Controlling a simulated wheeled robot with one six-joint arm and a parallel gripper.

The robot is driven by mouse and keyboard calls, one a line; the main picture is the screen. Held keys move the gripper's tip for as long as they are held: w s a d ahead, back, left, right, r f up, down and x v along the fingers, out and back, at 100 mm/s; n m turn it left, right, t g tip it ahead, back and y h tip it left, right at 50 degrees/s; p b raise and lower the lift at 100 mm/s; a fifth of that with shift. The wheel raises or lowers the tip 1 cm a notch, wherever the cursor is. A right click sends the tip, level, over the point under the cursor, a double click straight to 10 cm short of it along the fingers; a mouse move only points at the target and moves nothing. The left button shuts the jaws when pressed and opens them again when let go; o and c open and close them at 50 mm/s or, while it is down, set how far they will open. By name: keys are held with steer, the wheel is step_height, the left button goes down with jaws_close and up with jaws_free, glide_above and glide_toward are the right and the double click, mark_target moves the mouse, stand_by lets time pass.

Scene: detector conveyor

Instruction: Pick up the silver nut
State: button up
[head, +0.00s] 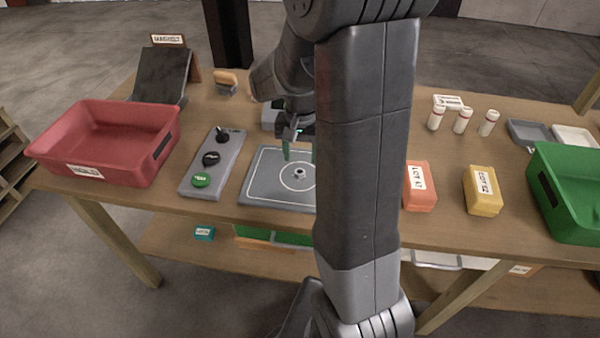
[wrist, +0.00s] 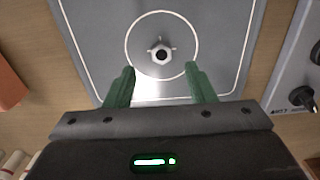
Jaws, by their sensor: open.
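The silver nut (wrist: 161,57) lies on the grey plate (wrist: 92,30), inside the white circle, with its dark hole facing up in the wrist view. In the head view the nut (head: 299,173) is a small light spot on the plate (head: 262,172). My gripper (wrist: 161,72) is open and empty. Its green fingers stand wide apart, and the nut shows beyond the tips, roughly centred between them. In the head view my gripper (head: 300,150) hangs over the plate, and my arm hides the plate's right part.
Left of the plate is a control panel (head: 225,165) with knobs and a green button. A red bin (head: 150,150) stands further left. Orange (head: 419,195) and yellow (head: 483,200) boxes, white bottles (head: 462,122) and a green bin (head: 570,225) stand to the right.

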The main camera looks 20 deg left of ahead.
mark_target(300, 171)
step_height(300, 171, down, 5)
steer(key=shift+a+f, duration=0.1)
stand_by(0.3)
jaws_close()
